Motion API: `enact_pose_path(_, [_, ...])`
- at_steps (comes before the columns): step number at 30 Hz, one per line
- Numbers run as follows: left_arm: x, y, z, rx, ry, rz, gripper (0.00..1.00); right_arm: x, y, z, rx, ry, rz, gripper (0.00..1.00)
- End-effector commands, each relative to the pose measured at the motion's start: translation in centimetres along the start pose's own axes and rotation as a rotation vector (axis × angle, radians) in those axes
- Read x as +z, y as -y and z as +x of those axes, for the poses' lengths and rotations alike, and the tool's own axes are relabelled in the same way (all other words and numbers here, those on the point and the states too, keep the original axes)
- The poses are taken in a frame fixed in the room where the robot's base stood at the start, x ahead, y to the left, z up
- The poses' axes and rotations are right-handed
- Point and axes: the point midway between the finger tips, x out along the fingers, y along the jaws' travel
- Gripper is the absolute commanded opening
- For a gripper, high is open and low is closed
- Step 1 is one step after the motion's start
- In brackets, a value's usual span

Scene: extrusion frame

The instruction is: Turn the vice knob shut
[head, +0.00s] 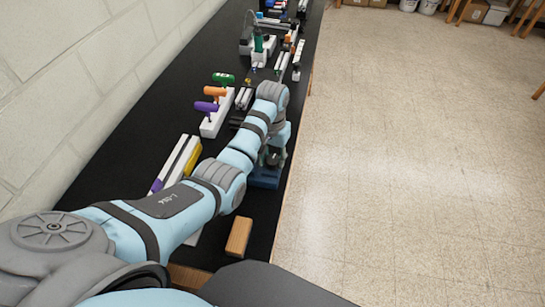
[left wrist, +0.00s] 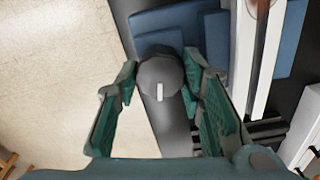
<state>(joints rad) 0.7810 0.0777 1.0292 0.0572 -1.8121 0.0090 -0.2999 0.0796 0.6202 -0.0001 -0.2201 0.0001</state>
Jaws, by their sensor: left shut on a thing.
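The blue vice (head: 264,179) stands near the right edge of the black bench in the head view. Its blue blocks (left wrist: 172,18) also fill the top of the left wrist view. The round dark grey vice knob (left wrist: 158,72) carries a white mark. My left gripper (head: 275,153) is over the vice, mostly hidden behind my own arm in the head view. In the left wrist view the green fingers (left wrist: 160,82) are shut on the knob, one on each side. My right gripper is not in view.
A white rack (head: 216,118) with purple, orange and green-handled tools stands left of my arm. A wooden block (head: 239,237) lies on the bench nearer to me. A white bar (left wrist: 267,60) runs beside the vice in the left wrist view. Open floor lies to the right.

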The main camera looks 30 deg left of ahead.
Motion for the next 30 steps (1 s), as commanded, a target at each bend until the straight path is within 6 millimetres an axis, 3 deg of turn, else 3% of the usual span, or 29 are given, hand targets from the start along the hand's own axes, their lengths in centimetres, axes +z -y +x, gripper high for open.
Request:
enact_pose_path(18, [-0.16, 0.04, -0.17, -0.001, -0.006, 0.052, 0.08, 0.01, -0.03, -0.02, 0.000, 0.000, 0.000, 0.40])
enact_pose_path(19, [-0.16, 0.05, -0.17, -0.001, -0.006, 0.052, 0.37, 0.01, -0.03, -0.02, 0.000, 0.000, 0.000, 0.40])
enact_pose_path(22, [-0.14, 0.04, -0.15, -0.001, -0.005, 0.052, 0.53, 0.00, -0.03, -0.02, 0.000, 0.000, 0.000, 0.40])
enact_pose_path(30, [-0.06, 0.02, -0.06, -0.001, -0.002, 0.051, 0.56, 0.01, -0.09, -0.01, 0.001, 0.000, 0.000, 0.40])
